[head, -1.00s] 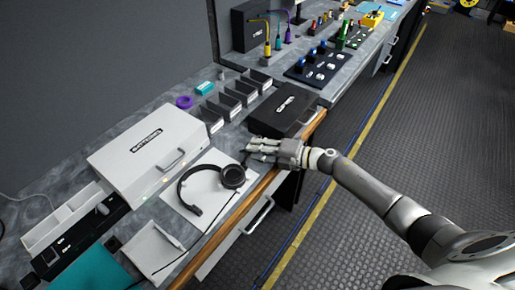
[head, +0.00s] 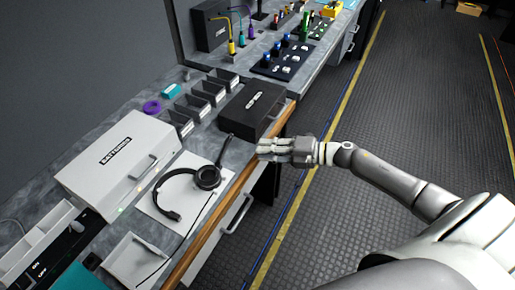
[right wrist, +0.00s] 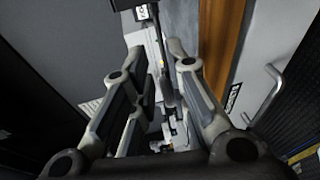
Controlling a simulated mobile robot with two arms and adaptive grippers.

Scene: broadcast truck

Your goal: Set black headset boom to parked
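The black headset (head: 174,181) lies on a white sheet (head: 169,217) on the counter. Its round ear cup (head: 207,178) is at the right end of the band. The thin dark boom (head: 223,151) sticks out from the cup, away from the band, toward the black case. My right gripper (head: 262,148) is at the counter's wooden front edge, to the right of the boom and apart from it. In the right wrist view its fingers (right wrist: 162,58) are spread. A dark rod-like shape shows between them; I cannot tell what it is. My left gripper is not in view.
A white case marked "BATTERIES" (head: 115,165) stands left of the headset. A black case (head: 252,108) stands behind the gripper, beside several small dark bins (head: 200,98). A white tray (head: 134,262) is in front. The floor (head: 390,110) right of the counter is clear.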

